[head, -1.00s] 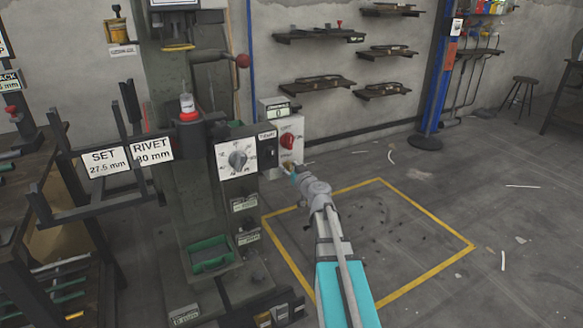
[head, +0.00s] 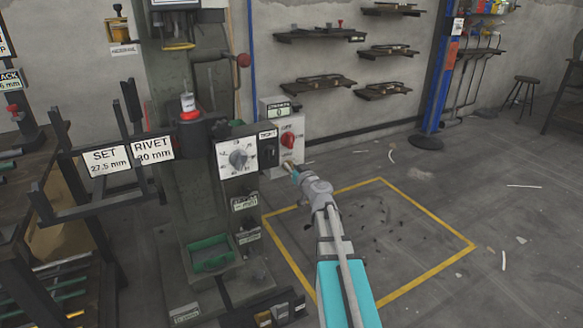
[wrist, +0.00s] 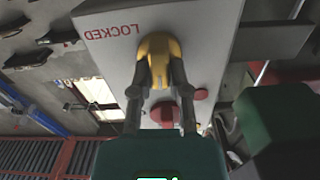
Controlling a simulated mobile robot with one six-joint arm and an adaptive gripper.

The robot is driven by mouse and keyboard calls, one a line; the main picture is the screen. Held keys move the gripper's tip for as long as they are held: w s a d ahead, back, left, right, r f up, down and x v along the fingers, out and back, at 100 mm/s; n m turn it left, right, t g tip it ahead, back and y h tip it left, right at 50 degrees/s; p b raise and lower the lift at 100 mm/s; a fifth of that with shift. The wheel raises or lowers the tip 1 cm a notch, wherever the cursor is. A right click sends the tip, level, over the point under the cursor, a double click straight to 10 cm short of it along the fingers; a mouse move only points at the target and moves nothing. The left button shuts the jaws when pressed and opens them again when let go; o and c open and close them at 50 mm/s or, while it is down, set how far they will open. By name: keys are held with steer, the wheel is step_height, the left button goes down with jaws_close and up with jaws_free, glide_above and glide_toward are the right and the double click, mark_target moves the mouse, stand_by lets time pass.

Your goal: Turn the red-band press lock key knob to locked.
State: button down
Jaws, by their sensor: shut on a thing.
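The lock key knob is yellow and sits on the light panel (head: 278,133) of the press in the head view. In the wrist view my gripper (wrist: 158,88) has its two fingers on either side of the yellow knob (wrist: 158,47) and is shut on it. The word LOCKED (wrist: 112,31) is printed in red, upside down, beside the knob. In the head view my gripper (head: 289,168) reaches the panel's lower part, and the knob is mostly hidden there.
A red knob (head: 288,140) sits above my gripper on the same panel. A grey dial (head: 238,157) is to its left. A dark rack (head: 85,206) stands at the left. The yellow-outlined floor (head: 400,291) at the right is clear apart from small debris.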

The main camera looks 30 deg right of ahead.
steer(key=m, duration=0.4)
steer(key=shift+d+f, duration=0.1)
steer(key=shift+d, duration=0.15)
steer(key=m, duration=0.4)
steer(key=shift+d+f+m, duration=0.1)
steer(key=shift+d+m, duration=0.05)
steer(key=shift+m, duration=0.25)
steer(key=shift+d+f+m+b, duration=0.15)
steer(key=shift+m+b, duration=0.1)
steer(key=shift+m, duration=1.85)
steer(key=shift+a+f+m+b, duration=0.15)
steer(key=shift+m+b, duration=0.1)
steer(key=shift+m, duration=1.85)
steer(key=shift+d, duration=0.1)
steer(key=c, duration=0.6)
jaws_free()
steer(key=shift+s, duration=0.1)
